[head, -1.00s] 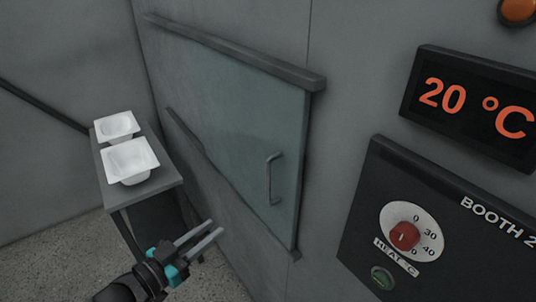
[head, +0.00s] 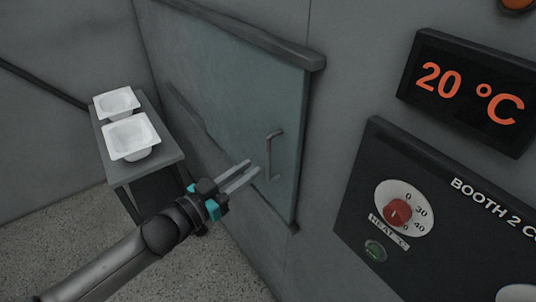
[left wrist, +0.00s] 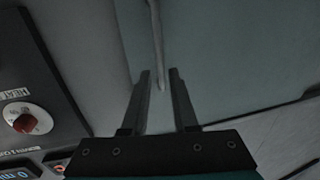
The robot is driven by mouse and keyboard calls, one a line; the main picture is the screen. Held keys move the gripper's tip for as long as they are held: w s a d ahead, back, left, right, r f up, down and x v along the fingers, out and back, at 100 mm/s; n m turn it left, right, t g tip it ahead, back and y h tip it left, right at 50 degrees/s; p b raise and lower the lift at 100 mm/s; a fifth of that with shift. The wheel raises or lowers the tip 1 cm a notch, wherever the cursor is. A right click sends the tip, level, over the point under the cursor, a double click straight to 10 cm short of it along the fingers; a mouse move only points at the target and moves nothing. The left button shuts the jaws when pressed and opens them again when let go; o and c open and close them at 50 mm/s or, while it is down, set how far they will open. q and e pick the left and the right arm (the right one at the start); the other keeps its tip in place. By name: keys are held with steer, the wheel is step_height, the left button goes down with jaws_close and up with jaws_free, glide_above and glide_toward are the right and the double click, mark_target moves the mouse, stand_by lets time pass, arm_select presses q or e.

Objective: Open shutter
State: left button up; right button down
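The shutter (head: 225,90) is a grey-green sliding panel between two dark rails on the wall, and it covers the space behind it. Its vertical bar handle (head: 270,157) is near the panel's right edge. My left gripper (head: 251,172) is just left of the handle in the head view, fingers pointing at it. In the left wrist view the handle (left wrist: 157,45) runs down between the two parted fingers (left wrist: 160,75), towards their tips. The gripper is open, and I cannot tell whether a finger touches the bar. My right gripper is not in view.
A control panel (head: 455,225) with a red knob (head: 397,213) is on the wall to the right, below a display (head: 468,92) reading 20 °C. Two white tubs (head: 131,137) stand on a small grey table (head: 165,158) at the left. Speckled floor lies below.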

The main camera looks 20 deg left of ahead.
mark_target(267, 157)
arm_select(q)
steer(key=shift+x, duration=3.6)
steer(key=shift+c, duration=0.2)
jaws_close()
